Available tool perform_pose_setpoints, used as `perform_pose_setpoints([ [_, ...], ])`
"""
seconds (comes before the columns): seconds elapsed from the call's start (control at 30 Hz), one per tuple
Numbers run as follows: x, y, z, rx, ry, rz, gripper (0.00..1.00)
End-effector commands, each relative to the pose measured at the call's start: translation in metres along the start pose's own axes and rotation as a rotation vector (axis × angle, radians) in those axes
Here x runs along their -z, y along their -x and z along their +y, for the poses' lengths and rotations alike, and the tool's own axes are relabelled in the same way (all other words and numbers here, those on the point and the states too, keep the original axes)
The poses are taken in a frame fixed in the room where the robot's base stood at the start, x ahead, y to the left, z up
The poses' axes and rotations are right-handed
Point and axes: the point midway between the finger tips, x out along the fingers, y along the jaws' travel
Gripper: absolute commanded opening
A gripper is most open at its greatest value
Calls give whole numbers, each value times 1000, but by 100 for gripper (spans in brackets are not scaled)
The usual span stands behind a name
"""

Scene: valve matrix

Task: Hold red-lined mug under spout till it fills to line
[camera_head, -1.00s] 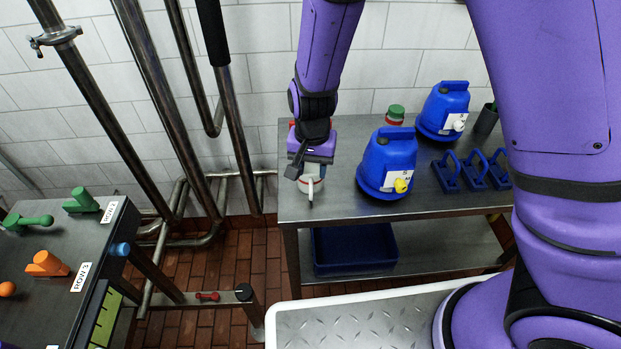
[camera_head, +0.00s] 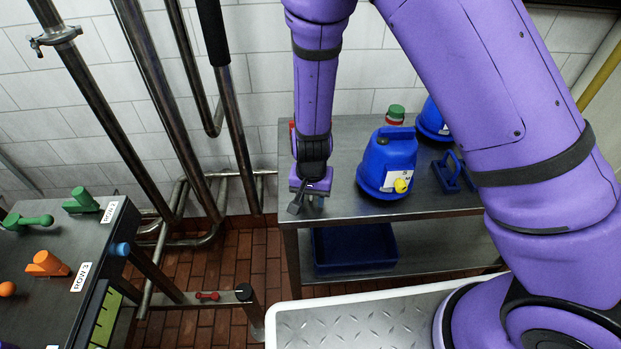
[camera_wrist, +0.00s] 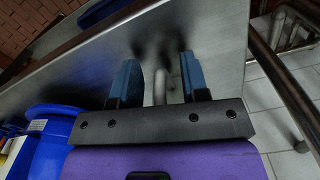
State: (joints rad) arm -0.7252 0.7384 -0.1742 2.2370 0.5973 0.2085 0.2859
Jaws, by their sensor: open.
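My gripper (camera_head: 308,200) points down over the left front part of the steel table. In the wrist view its two blue-grey fingers (camera_wrist: 160,78) are apart. A pale grey upright bar (camera_wrist: 160,88) shows between them, with a gap on each side; it looks like the mug's handle, but I cannot be sure. The mug's body and any red line are hidden behind my gripper and wrist.
A blue jug (camera_head: 387,165) with a yellow fitting stands right of my gripper, close to it. Another blue jug (camera_head: 432,120) and a green-capped container (camera_head: 396,114) stand behind. A blue bin (camera_head: 352,250) sits on the lower shelf. A valve bench (camera_head: 60,245) is at left.

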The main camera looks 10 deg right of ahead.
Motion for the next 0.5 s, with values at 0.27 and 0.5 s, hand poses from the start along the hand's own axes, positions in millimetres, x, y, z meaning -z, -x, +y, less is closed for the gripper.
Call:
perform_pose_setpoints([
  [0.27,0,0,0,0,0,0,25],
  [0.5,0,0,0,0,0,0,0],
])
